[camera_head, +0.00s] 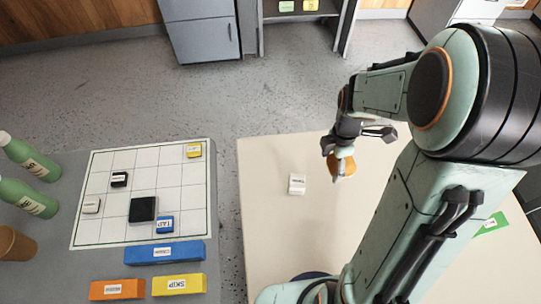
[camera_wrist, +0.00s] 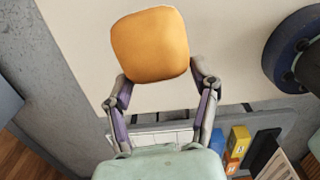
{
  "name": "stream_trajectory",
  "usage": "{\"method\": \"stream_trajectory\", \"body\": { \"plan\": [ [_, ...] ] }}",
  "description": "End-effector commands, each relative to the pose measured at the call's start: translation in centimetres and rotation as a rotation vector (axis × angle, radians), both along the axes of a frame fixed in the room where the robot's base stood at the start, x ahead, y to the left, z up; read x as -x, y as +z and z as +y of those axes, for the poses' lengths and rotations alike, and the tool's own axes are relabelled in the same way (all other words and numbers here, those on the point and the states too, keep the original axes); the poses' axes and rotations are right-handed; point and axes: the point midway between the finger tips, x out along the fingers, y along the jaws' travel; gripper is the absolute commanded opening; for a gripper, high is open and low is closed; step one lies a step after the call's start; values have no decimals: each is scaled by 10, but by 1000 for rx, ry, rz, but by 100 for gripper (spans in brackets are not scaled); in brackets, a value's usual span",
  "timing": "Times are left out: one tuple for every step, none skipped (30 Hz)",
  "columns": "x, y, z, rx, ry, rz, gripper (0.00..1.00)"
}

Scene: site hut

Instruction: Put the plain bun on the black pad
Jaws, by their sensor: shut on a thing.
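The black pad (camera_head: 142,209) is a small dark square lying on the white grid board (camera_head: 98,232), on the grey table at the left. Nothing rests on the pad. My gripper is well to the right of the pad, apart from it.
A small white labelled block (camera_head: 297,184) stands on the beige table (camera_head: 270,220). Small labelled blocks sit around the pad, with a blue one (camera_head: 165,224) close by. Blue, orange and yellow bars line the board's front. Green bottles (camera_head: 28,204) stand left. A floor gap separates the tables.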

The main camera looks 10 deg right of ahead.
Motion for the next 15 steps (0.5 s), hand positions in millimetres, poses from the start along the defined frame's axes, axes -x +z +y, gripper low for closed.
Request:
{"method": "stream_trajectory", "body": {
  "plan": [
    [-10,3,25,0,137,-2,24],
    [-14,5,39,0,216,-2,24],
    [-19,7,60,0,321,-1,24],
    [-22,8,76,0,398,-2,24],
    [-23,10,92,0,474,-1,24],
    [-24,12,114,0,569,-1,24],
    [-23,14,131,0,637,-2,24],
    [-22,15,148,0,704,-1,24],
    [-18,17,171,-1,786,-1,24],
    [-14,18,188,-1,843,-1,24],
    [-9,20,204,-1,897,-1,24],
    [-2,21,225,-1,968,0,24],
    [5,22,240,0,1019,0,24],
    [12,22,255,0,1068,0,24],
    [23,23,272,0,1131,0,24]
  ]
}}
